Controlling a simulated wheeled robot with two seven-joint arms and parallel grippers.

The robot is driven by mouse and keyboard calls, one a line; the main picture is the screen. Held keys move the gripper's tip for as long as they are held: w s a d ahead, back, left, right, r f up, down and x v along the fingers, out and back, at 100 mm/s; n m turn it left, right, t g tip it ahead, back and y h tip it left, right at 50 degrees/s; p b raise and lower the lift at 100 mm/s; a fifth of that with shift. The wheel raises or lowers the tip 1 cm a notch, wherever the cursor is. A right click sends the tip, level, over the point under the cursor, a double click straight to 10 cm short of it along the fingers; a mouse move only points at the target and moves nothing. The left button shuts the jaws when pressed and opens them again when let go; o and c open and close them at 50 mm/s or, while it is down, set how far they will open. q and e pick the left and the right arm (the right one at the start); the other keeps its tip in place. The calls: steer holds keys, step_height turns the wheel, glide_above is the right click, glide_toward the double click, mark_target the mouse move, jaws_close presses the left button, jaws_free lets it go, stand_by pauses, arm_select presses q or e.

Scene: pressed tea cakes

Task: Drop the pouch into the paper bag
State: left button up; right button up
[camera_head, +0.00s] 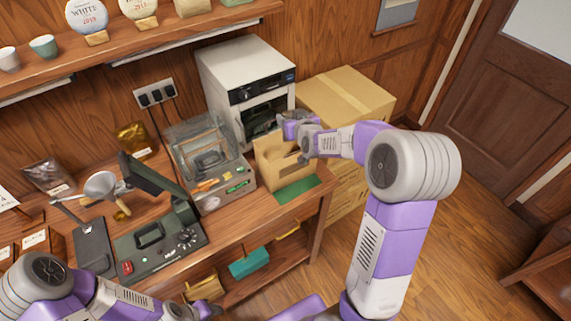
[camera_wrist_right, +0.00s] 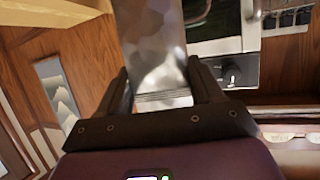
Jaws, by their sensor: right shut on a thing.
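The brown paper bag (camera_head: 270,176) stands at the right end of the wooden counter, on or beside a green mat. My right gripper (camera_head: 289,122) is above the bag's upper part. In the right wrist view, the right gripper (camera_wrist_right: 160,88) is shut on a shiny silvery pouch (camera_wrist_right: 152,40), gripping its lower edge in that picture. I cannot make out the pouch in the head view, where the gripper and wrist cover that spot. My left gripper (camera_head: 192,312) is low at the bottom edge, in front of the counter, and its fingers are unclear.
A white oven-like machine (camera_head: 240,68) stands behind the bag, with a cardboard box (camera_head: 345,95) to its right. A grey machine (camera_head: 210,160) sits left of the bag.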

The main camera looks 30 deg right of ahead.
steer(key=o, duration=1.5)
steer(key=shift+s+r, duration=0.1)
steer(key=v, duration=0.7)
steer(key=shift+s+r+p, duration=0.1)
steer(key=shift+s+p, duration=0.05)
steer(key=shift+p, duration=0.2)
